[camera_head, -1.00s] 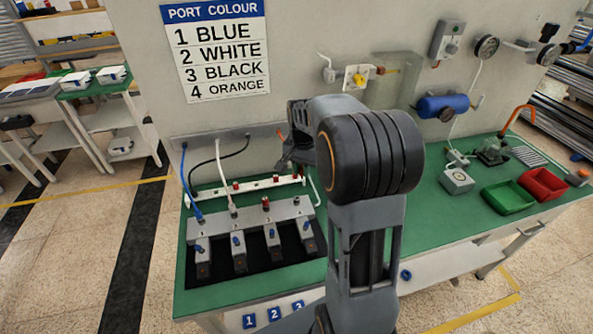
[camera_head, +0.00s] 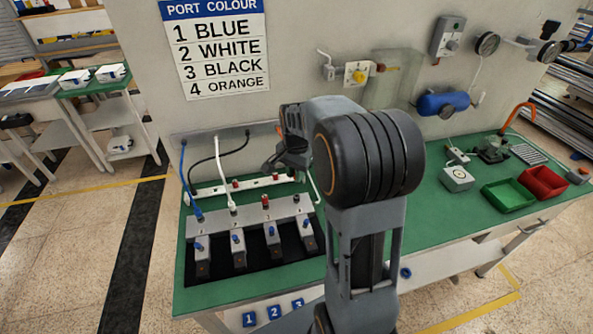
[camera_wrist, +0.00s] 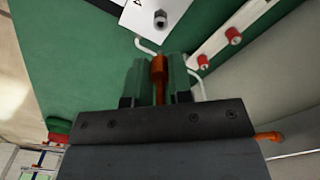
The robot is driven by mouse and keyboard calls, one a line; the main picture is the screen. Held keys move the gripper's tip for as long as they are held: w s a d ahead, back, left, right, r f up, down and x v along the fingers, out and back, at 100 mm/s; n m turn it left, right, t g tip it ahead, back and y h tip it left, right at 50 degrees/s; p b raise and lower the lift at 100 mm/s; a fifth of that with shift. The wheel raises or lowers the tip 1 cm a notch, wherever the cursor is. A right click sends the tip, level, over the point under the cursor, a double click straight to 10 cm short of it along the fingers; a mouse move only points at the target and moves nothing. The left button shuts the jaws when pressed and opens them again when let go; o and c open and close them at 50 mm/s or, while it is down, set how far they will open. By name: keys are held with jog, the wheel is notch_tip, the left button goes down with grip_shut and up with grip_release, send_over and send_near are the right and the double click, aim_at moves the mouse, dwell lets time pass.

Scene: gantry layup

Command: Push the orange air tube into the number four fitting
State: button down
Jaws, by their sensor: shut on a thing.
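In the wrist view my gripper (camera_wrist: 160,80) is shut on the orange air tube (camera_wrist: 159,72), whose thicker orange end sits between the jaws. Another orange length shows at the right of the gripper body. The light grey manifold (camera_head: 250,216) has a blue tube in its first port and a white tube in its second. The number four fitting (camera_head: 296,198) is empty at its right end; it also shows in the wrist view (camera_wrist: 160,18), ahead of and apart from the tube end.
A white rail (camera_head: 215,190) with red fittings runs behind the manifold. A black tube (camera_head: 215,150) hangs from the wall panel. Small valves stand in front of the manifold. Green and red bins (camera_head: 508,196) stand at the bench's right.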

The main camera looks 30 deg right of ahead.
jog(key=b, duration=0.3)
send_over(296, 199)
jog(key=shift+w+d+f, duration=0.1)
jog(key=shift+w+f, duration=0.1)
jog(key=shift+f, duration=1.1)
jog(key=shift+w+d+f, duration=0.1)
jog(key=shift+w+f, duration=0.05)
jog(key=shift+f, duration=1.1)
jog(key=shift+f+b, duration=0.9)
jog(key=shift+f, duration=0.55)
jog(key=c, duration=0.9)
grip_release()
jog(key=shift+c, duration=0.2)
jog(key=shift+r, duration=0.15)
notch_tip(296, 199, up, 14)
jog(key=shift+f, duration=0.15)
